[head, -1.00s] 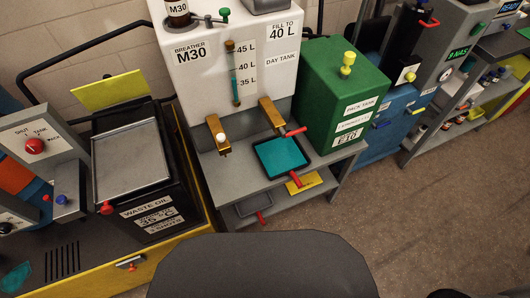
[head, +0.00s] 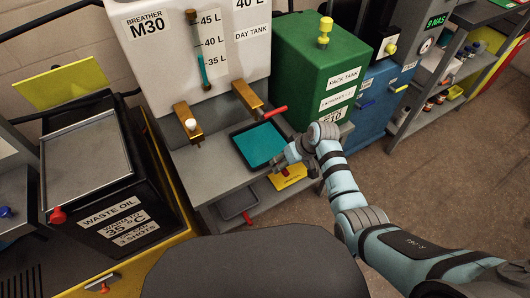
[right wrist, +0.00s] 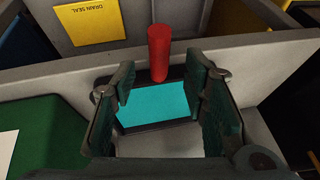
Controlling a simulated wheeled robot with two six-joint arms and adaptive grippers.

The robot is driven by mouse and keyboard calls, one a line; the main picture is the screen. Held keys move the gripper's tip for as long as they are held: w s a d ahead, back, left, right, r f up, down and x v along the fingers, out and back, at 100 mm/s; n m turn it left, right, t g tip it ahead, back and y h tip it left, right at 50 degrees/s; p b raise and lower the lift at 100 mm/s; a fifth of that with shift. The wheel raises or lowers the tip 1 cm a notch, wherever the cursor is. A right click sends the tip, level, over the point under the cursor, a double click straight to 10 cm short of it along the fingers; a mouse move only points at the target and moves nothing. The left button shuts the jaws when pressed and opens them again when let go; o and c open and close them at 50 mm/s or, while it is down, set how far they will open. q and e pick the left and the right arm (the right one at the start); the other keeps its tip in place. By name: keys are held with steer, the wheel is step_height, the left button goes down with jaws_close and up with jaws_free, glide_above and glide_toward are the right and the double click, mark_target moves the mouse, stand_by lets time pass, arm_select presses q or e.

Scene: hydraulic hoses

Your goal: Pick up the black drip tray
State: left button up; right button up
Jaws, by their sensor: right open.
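The black drip tray (head: 239,151) lies on the grey shelf below the taps, with teal liquid in it. In the right wrist view the tray (right wrist: 152,127) shows between my fingers, with a red handle (right wrist: 158,54) standing out beyond its edge. My right gripper (head: 279,162) is at the tray's front right edge in the head view and hides the handle there. In the right wrist view my right gripper (right wrist: 160,84) is open, with one finger on each side, and holds nothing. Whether a finger touches the tray I cannot tell. My left gripper is out of view.
A green pack tank (head: 325,65) is close on the right. A second dark tray (head: 238,203) and a yellow drain-seal card (head: 290,178) lie on the lower shelf. A waste oil box (head: 95,165) stands left.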

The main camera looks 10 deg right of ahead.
steer(key=x, duration=0.2)
steer(key=shift+f+b, duration=0.4)
steer(key=shift+r, duration=0.1)
jaws_close()
